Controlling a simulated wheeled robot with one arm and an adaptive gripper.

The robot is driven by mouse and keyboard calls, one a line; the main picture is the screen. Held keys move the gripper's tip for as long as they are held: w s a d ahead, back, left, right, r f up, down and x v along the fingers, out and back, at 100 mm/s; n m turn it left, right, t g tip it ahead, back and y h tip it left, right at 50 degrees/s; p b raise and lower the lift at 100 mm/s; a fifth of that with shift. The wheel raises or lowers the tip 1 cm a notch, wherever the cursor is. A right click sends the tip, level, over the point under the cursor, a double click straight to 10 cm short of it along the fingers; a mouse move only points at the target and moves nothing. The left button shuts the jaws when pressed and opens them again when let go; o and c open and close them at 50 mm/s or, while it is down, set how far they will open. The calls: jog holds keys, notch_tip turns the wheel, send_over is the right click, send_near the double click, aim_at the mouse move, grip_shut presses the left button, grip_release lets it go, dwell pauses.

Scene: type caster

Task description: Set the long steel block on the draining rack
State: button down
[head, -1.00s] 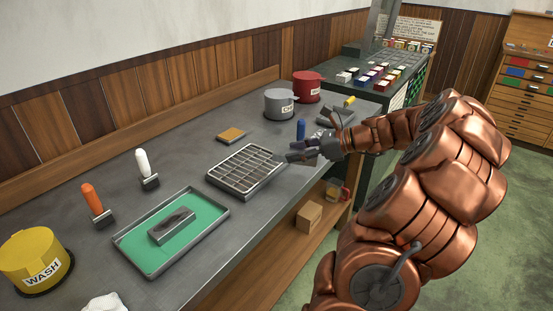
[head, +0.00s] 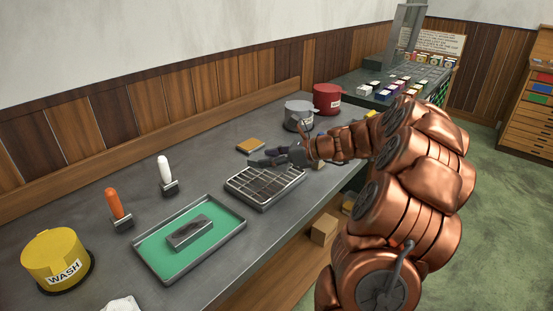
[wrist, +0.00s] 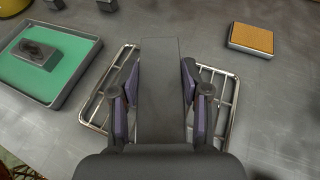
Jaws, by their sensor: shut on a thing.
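My gripper (head: 278,157) is over the far side of the draining rack in the head view. In the wrist view, my gripper (wrist: 161,98) has a finger on each side of the long steel block (wrist: 162,75), a plain dark grey bar, and is shut on it. The draining rack (head: 277,201) is a wire grid in a metal frame on the bench. In the wrist view the rack (wrist: 233,105) shows on both sides of the block, its middle hidden. The block lies over the rack; I cannot tell whether they touch.
A green-lined tray (head: 147,262) holds a smaller steel block (head: 189,232) left of the rack. An orange-brown pad (head: 251,145) lies behind the rack. Orange (head: 115,204) and white (head: 164,170) handled tools, a yellow WASH pot (head: 55,258), and grey (head: 298,113) and red (head: 327,97) pots stand around.

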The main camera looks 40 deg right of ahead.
jog(key=shift+w+a, duration=0.25)
jog(key=shift+w, duration=0.15)
jog(key=shift+f, duration=1.75)
jog(key=c, duration=0.6)
grip_release()
jog(key=shift+f, duration=0.15)
jog(key=shift+o, duration=0.2)
